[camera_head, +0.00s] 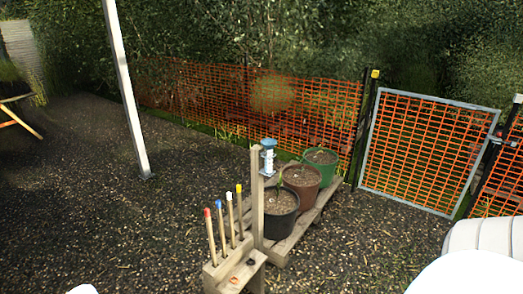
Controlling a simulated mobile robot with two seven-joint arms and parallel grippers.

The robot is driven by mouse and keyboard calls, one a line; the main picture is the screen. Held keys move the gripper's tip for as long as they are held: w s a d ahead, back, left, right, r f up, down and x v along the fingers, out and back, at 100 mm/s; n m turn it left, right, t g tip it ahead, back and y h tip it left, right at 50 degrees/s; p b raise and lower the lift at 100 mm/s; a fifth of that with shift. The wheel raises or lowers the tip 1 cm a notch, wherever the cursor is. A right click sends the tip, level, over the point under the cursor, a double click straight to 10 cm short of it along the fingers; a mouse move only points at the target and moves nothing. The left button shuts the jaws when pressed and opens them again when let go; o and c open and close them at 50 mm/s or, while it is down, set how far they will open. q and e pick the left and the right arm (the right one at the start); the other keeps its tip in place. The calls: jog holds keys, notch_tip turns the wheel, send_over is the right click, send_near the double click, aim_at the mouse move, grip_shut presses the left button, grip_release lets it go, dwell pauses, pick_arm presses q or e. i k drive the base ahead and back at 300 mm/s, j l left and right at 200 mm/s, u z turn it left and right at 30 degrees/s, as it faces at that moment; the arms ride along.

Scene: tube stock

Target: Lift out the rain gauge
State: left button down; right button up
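The rain gauge (268,160) is a small clear tube with blue-grey parts at its top and bottom. It stands upright beside the upper end of a wooden post (257,205), on the post's right side. How it is held to the post is too small to tell. Neither of my grippers shows in the head view, so I cannot see what they hold.
A wooden block (218,275) at the post's foot holds several upright sticks with coloured tips. Behind it, a black pot (282,226), a brown pot (302,174) and a green pot (321,156) stand on a pallet (312,214). Orange netting (200,90) and a gate (425,150) lie behind.

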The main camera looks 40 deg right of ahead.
aim_at(269, 144)
jog(key=i+l, duration=0.1)
jog(key=l, duration=0.3)
jog(key=i+l, duration=0.15)
jog(key=l, duration=0.3)
jog(key=i+l+u, duration=0.1)
jog(key=l, duration=0.3)
jog(key=i+l, duration=0.1)
jog(key=l, duration=0.3)
jog(key=i+l, duration=0.1)
jog(key=l, duration=0.35)
jog(key=i+u, duration=0.05)
